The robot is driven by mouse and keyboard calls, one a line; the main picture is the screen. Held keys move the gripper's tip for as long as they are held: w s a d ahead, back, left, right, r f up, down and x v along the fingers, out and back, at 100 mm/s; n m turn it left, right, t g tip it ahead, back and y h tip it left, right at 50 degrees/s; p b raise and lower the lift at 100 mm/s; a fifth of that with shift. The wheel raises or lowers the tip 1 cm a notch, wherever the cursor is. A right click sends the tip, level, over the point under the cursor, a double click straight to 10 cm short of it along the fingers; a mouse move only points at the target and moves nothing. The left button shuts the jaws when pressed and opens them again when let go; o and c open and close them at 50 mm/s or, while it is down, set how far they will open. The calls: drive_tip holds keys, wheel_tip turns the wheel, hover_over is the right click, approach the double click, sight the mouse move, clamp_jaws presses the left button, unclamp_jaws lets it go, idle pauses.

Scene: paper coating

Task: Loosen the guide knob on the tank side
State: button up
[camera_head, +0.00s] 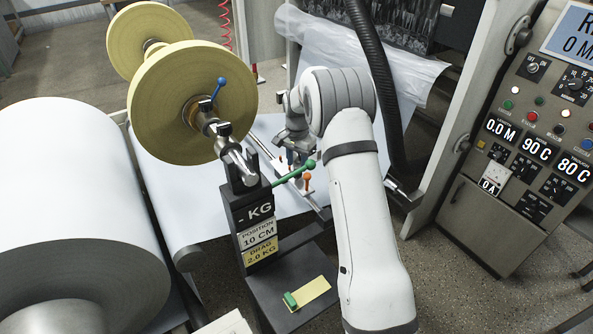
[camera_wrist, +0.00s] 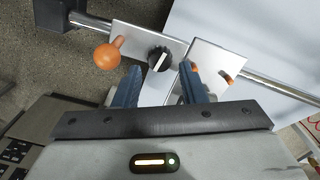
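A black round knob with a white pointer line (camera_wrist: 159,59) sits on a light metal guide plate (camera_wrist: 133,38) in the wrist view. The plate is mounted on a metal rail. An orange ball handle (camera_wrist: 107,56) stands on the plate, left of the knob. My gripper (camera_wrist: 161,70) is open and empty, its two blue fingers spread to either side of the knob. I cannot tell whether they touch it. In the head view my gripper (camera_head: 292,158) is over the rail, mostly hidden by my arm. An orange ball (camera_head: 306,176) shows beside it.
A second metal plate (camera_wrist: 217,58) sits right of the knob, with orange parts partly behind my right finger. In the head view, a green-tipped lever (camera_head: 295,172) and the black KG stand (camera_head: 250,215) are close to my gripper. A control cabinet (camera_head: 515,140) stands at right.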

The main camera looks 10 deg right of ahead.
drive_tip(key=shift+f, duration=1.75)
drive_tip(key=c, duration=0.7)
